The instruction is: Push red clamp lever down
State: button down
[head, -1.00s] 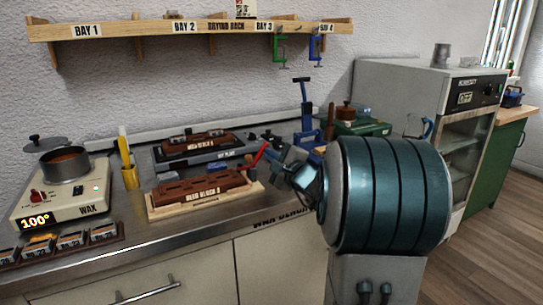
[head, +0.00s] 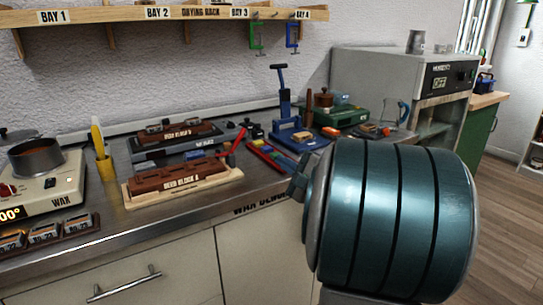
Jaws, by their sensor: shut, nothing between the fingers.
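The red clamp lever (head: 237,143) stands tilted up, leaning to the right, at the right end of the brown block labelled like "Weed Block" (head: 178,178). The block lies on a pale wooden base (head: 150,194) near the front of the bench. My gripper (head: 298,184) shows only in part, as a small dark grey piece at the left edge of my large teal arm link. It is shut and empty, to the right of the lever and apart from it. The fingertips are hard to make out, and my arm hides much of the gripper.
A second block (head: 180,132) sits on a grey plate behind.

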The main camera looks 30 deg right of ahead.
jog(key=s+a+r+n+g+y+p, duration=0.1)
jog(key=s+a+n+g+y+p, duration=0.35)
jog(key=a, duration=0.65)
jog(key=s+a+r+n+g+y+p, duration=0.1)
jog(key=s+a+n+g+p, duration=0.2)
jog(key=a+n+g+p, duration=0.6)
jog(key=s+a+r+n+g+h+p, duration=0.1)
jog(key=s+r+n+h+p, duration=0.1)
jog(key=s, duration=0.4)
jog(key=s+r+n+g+h+p, duration=0.1)
jog(key=s+r+n+h+p, duration=0.1)
jog(key=s+n+h+p, duration=0.3)
jog(key=shift+s+a+r+p, duration=0.3)
jog(key=shift+s+a+p, duration=0.15)
jog(key=shift+p, duration=0.1)
jog(key=c, duration=2.1)
grip_release()
jog(key=shift+d+r+n+h, duration=0.2)
jog(key=shift+d+n+h, duration=0.05)
jog(key=shift+n+h, duration=0.2)
jog(key=shift+c, duration=0.2)
jog(key=o, duration=0.7)
jog(key=shift+d, duration=0.15)
